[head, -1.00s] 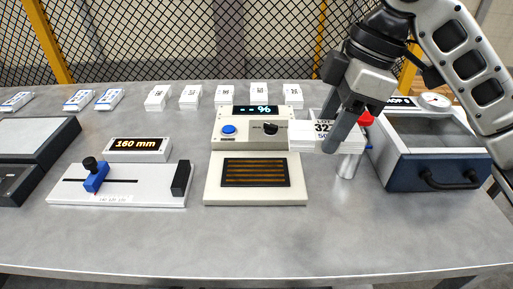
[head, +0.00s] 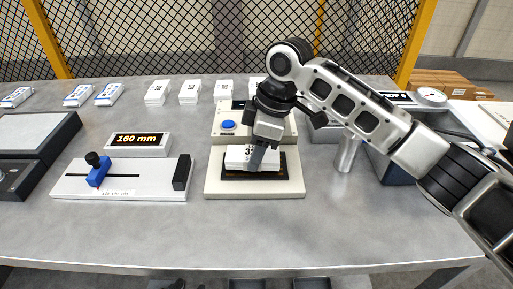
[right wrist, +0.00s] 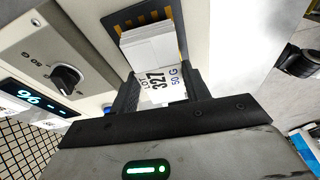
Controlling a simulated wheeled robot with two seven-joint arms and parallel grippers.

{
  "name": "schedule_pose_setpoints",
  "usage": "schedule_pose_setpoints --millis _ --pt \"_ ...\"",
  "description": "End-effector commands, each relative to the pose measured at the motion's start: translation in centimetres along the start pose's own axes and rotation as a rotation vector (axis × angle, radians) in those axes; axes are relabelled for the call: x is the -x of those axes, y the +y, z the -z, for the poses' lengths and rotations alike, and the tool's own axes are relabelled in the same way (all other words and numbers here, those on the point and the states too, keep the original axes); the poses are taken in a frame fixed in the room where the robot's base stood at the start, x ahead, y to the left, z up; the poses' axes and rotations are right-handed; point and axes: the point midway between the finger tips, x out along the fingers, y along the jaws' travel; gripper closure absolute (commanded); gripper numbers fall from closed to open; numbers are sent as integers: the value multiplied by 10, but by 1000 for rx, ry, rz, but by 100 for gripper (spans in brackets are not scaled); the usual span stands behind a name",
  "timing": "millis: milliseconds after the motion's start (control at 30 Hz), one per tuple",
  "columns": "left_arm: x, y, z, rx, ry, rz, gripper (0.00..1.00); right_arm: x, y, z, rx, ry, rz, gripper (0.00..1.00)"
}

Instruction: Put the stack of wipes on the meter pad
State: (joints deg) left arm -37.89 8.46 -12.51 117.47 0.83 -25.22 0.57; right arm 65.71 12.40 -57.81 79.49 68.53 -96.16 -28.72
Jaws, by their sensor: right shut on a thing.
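The stack of wipes (head: 240,157) is a white block with a printed label. It is over the meter pad, a dark panel with gold stripes (head: 284,174) on the cream base of the meter. My right gripper (head: 262,155) is shut on the stack from above. In the right wrist view the stack (right wrist: 152,55) sits between the fingers, its label reading LOT 327 and 50 G, with the striped pad (right wrist: 150,15) showing around its far end. Whether the stack touches the pad I cannot tell. My left gripper is not in view.
The meter has a blue button (head: 228,125) and a knob (right wrist: 66,77). A white slide gauge (head: 130,186) and a 160 mm display (head: 138,143) stand left. Several white stacks (head: 189,92) line the back. A dark blue box (head: 392,168) is at right.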

Motion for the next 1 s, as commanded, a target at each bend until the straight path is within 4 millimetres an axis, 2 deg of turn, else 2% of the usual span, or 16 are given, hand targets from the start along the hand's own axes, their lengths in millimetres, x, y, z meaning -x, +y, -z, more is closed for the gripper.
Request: schedule_pose_setpoints --millis 433,467,500,533,867,1000 --pt "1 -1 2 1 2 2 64 -8 0 -2 1 1 0 76" --pt "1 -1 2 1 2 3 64 -8 0 -2 1 1 -1 45" --pt "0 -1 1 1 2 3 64 -8 0 -2 1 1 -1 34" --pt "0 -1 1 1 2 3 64 -8 0 -2 1 1 -1 30" --pt "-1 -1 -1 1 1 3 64 -5 0 -2 1 1 -2 30" --pt "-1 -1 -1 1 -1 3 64 14 0 -1 1 2 -3 30"
